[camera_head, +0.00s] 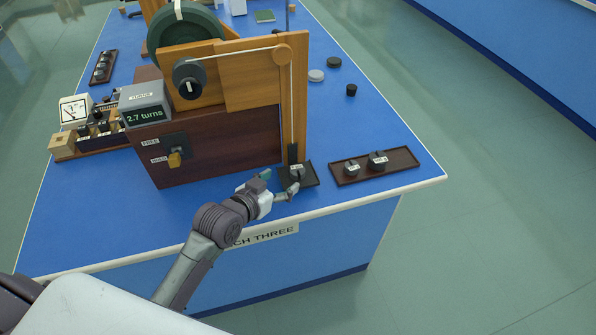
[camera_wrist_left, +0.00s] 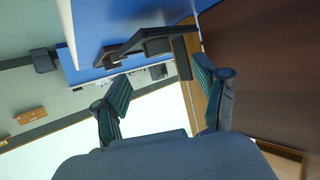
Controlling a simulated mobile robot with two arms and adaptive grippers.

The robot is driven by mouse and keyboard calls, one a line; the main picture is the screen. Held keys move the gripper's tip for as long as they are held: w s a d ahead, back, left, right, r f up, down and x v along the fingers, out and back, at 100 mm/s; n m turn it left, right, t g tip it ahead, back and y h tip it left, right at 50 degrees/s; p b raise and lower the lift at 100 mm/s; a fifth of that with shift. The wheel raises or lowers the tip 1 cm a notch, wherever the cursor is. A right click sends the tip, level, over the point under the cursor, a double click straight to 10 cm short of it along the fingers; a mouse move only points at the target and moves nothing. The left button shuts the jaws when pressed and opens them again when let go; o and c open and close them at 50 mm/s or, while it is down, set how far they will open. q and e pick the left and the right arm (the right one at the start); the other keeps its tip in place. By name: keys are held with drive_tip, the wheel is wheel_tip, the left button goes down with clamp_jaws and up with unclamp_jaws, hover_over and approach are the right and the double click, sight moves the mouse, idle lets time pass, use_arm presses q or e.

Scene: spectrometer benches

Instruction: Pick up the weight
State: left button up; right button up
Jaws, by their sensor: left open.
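A small dark weight (camera_head: 297,172) with a pale label sits on a black pad (camera_head: 309,180) at the foot of the wooden upright, below the hanging cord. Two similar weights, one on the left (camera_head: 352,169) and one on the right (camera_head: 378,160), stand on a brown tray (camera_head: 404,158) to the right. My left gripper (camera_head: 279,184) is open and empty at the pad's near left side, its fingers pointing toward the weight. In the left wrist view its two fingers (camera_wrist_left: 163,92) are spread, with dark shapes beyond them that I cannot clearly identify. My right gripper is in neither view.
A wooden machine (camera_head: 221,142) with a "2.7 turns" display (camera_head: 146,115) stands left of and behind the pad. Dark and pale discs (camera_head: 316,76) lie farther back. The bench's front edge (camera_head: 400,188) is close to the pad and tray. Blue bench top right of the machine is mostly clear.

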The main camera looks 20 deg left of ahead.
sight(297, 171)
use_arm(q)
drive_tip(key=x, duration=0.7)
drive_tip(key=shift+w+d+f+p, duration=0.15)
drive_tip(key=shift+w+d+p, duration=0.1)
drive_tip(key=shift+p, duration=0.1)
drive_tip(key=shift+s, duration=0.1)
clamp_jaws()
